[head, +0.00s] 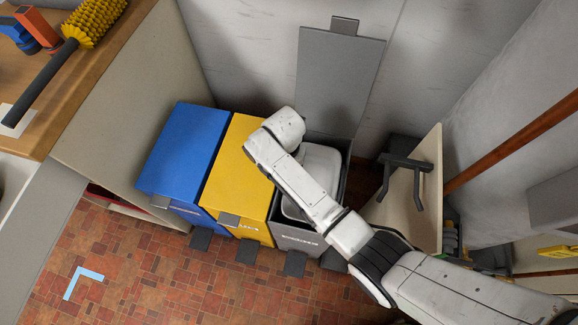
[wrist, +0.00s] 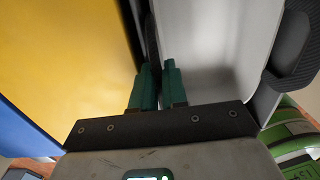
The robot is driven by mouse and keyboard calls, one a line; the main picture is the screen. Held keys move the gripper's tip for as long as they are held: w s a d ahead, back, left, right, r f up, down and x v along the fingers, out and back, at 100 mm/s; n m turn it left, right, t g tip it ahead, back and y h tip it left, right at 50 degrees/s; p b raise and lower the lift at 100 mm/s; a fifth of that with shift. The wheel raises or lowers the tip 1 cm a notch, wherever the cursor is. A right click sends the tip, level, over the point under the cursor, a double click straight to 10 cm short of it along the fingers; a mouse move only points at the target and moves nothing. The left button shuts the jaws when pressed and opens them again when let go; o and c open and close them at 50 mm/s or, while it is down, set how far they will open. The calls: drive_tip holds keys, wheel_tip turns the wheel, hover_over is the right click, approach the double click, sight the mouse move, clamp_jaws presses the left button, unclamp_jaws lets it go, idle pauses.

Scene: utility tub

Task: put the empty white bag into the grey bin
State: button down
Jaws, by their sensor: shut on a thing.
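The grey bin (head: 299,240) stands open at the right end of a row of bins, with its lid (head: 340,80) raised against the wall. The white bag (head: 321,166) shows inside the bin's opening, partly hidden by my arm. In the wrist view the white bag (wrist: 215,50) is a smooth, pale surface beside the right finger. My gripper (wrist: 157,80) has its green fingers close together, shut at the bag's left edge. The exact grip is hard to see. In the head view my arm hides the gripper.
A yellow bin (head: 238,170) and a blue bin (head: 184,150) stand closed to the left. Pedals stick out in front of the bins. A pale board with dark handles (head: 408,190) stands close on the right. The tiled floor (head: 150,270) in front is mostly clear.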

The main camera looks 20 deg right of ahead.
drive_tip(key=shift+s+d+f, duration=0.25)
drive_tip(key=shift+s+f, duration=0.05)
drive_tip(key=shift+f, duration=0.2)
drive_tip(key=shift+s+d+f, duration=0.2)
drive_tip(key=shift+s+f, duration=0.05)
drive_tip(key=shift+f, duration=0.2)
drive_tip(key=c, duration=1.1)
unclamp_jaws()
drive_tip(key=shift+d+f, duration=0.1)
drive_tip(key=shift+d, duration=0.1)
drive_tip(key=r, duration=0.4)
drive_tip(key=w+r+p, duration=0.1)
drive_tip(key=r, duration=0.3)
drive_tip(key=a+r+p, duration=0.1)
drive_tip(key=r, duration=0.4)
drive_tip(key=shift+w, duration=0.15)
drive_tip(key=shift+a, duration=0.15)
